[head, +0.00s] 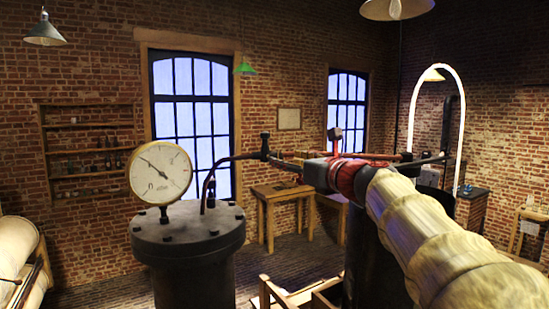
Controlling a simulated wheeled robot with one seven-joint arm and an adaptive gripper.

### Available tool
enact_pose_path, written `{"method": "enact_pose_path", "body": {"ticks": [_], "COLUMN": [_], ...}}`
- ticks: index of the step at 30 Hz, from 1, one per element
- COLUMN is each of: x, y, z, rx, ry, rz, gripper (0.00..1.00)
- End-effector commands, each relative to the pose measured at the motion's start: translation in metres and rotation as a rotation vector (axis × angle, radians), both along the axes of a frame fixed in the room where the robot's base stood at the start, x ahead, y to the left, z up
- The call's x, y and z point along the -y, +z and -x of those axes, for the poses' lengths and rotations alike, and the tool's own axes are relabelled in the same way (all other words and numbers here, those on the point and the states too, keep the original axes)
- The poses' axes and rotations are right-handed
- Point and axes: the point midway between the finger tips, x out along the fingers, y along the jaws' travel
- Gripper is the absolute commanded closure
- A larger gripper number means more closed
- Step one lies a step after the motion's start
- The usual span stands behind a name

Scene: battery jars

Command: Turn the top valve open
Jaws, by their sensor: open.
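A small red upright valve handle (335,141) with a dark top stands on the pipework just above and behind my gripper. A dark knob (265,141) sits on the thin black pipe to its left. I cannot tell for certain which of them is the top valve. My gripper (312,171) is open, at the end of my beige-sleeved arm, which comes in from the lower right. It looks close below the red handle, but I cannot tell whether they touch. The fingertips are hard to make out, and the arm hides part of the pipework.
A dark metal jar (190,235) with a bolted lid and a round white gauge (160,173) stands at the left. A second dark vessel (368,262) is partly hidden under my arm. Wooden tables (280,191) stand by the brick wall.

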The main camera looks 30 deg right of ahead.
Motion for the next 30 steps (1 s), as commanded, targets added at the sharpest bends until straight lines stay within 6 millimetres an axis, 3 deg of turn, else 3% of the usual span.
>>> {"method": "enact_pose_path", "body": {"ticks": [12,24,30], "x": [-0.003,-0.003,-0.003], "y": [0.001,-0.001,-0.001], "z": [-0.059,-0.068,-0.068], "rx": [-0.002,-0.002,-0.002], "ry": [0.002,0.000,0.000], "rz": [0.002,0.003,0.004], "gripper": [0.51,0.51,0.62]}}
